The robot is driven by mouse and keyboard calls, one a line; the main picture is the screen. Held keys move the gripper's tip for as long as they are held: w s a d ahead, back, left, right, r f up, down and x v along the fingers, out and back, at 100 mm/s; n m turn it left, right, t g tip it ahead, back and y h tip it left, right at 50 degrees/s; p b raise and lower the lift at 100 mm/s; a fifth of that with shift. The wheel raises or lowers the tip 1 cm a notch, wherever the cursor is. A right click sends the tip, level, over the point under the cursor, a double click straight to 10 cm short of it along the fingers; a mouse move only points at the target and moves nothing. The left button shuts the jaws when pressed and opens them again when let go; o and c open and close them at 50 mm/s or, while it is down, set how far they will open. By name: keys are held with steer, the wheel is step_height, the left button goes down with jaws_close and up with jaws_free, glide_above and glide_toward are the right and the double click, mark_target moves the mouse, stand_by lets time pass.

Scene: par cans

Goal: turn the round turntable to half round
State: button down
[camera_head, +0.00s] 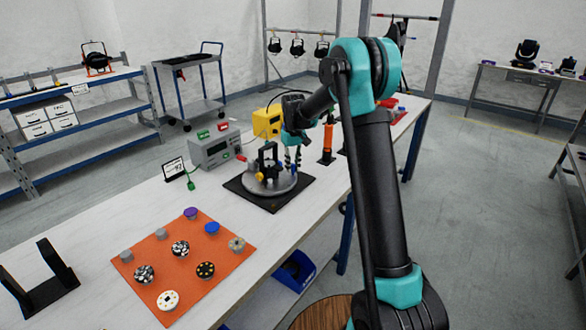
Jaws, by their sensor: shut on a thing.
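The round turntable (257,187) is a grey disc on a dark square base (268,204) on the white workbench. A black upright fixture with a yellow part (261,176) stands on the disc. My gripper (292,166) reaches down from my arm at the disc's right rear edge. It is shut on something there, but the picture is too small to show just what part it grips. The turntable's far right edge is partly hidden behind the gripper.
An orange mat (215,268) with several round knobs lies at the bench's front left. A grey box (215,147) and a yellow case (267,121) stand behind the turntable. A black stand (47,286) is at far left. An orange-black tool (327,143) stands right of my gripper.

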mark_target(284, 166)
steer(key=shift+w+a+n, duration=0.25)
steer(key=shift+w+n, duration=0.75)
steer(key=shift+n, duration=0.3)
steer(key=shift+w+a+n, duration=0.2)
steer(key=shift+w+n, duration=0.25)
steer(key=shift+n, duration=0.15)
steer(key=shift+w+a+n, duration=0.2)
steer(key=shift+w+n, duration=0.25)
steer(key=shift+n, duration=0.15)
steer(key=shift+w+a+n, duration=0.6)
steer(key=shift+w+n, duration=0.05)
steer(key=shift+n, duration=0.4)
steer(key=shift+w+a+n, duration=0.55)
steer(key=shift+w+n, duration=0.1)
steer(key=shift+n, duration=0.4)
steer(key=shift+w+a+n, duration=0.4)
steer(key=shift+a+n, duration=0.4)
steer(key=shift+n, duration=0.3)
steer(key=shift+w+a+n, duration=0.4)
steer(key=shift+a+n, duration=0.35)
steer(key=shift+n, duration=0.35)
steer(key=shift+w+a+n, duration=0.2)
steer(key=shift+a+n, duration=0.75)
steer(key=shift+n, duration=0.15)
steer(key=shift+a+n, duration=0.8)
steer(key=shift+n, duration=0.2)
steer(key=shift+a, duration=0.15)
steer(key=c, duration=1.4)
jaws_free()
